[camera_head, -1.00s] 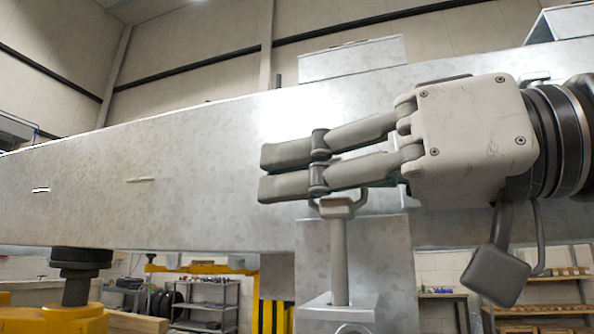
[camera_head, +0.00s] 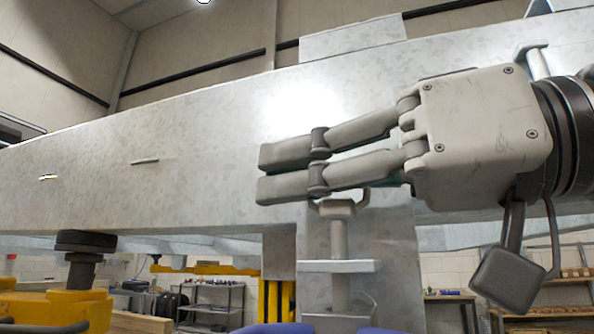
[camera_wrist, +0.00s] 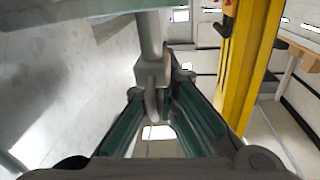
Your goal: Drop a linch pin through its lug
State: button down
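The linch pin (camera_head: 338,236) is a grey metal shaft with a wider head and a bent loop on top. It stands upright below my gripper (camera_head: 288,172), whose two fingers lie close together, pointing left. The lug (camera_head: 310,266) is a pale horizontal plate on a galvanized upright. The shaft meets the plate from above, and a length of shaft shows below it. The pin's lower end cannot be made out. In the wrist view, the pin (camera_wrist: 150,35) reaches up between the green-sided fingers of my gripper (camera_wrist: 158,88), which close on its head.
The long galvanized trailer beam (camera_head: 200,180) runs behind my gripper. A yellow stand with a dark top (camera_head: 85,242) is at the left. A yellow post (camera_wrist: 248,60) stands to the right in the wrist view. Shelving (camera_head: 210,300) is farther back.

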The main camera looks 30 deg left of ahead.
jog(key=shift+f+b, duration=0.95)
jog(key=shift+f, duration=0.05)
jog(key=c, duration=1.7)
grip_release()
jog(key=shift+d, duration=0.15)
jog(key=d, duration=0.4)
jog(key=w+d, duration=0.1)
jog(key=d, duration=0.6)
jog(key=shift+w+d+f, duration=0.1)
jog(key=shift+w+d, duration=0.15)
jog(key=shift+d, duration=0.1)
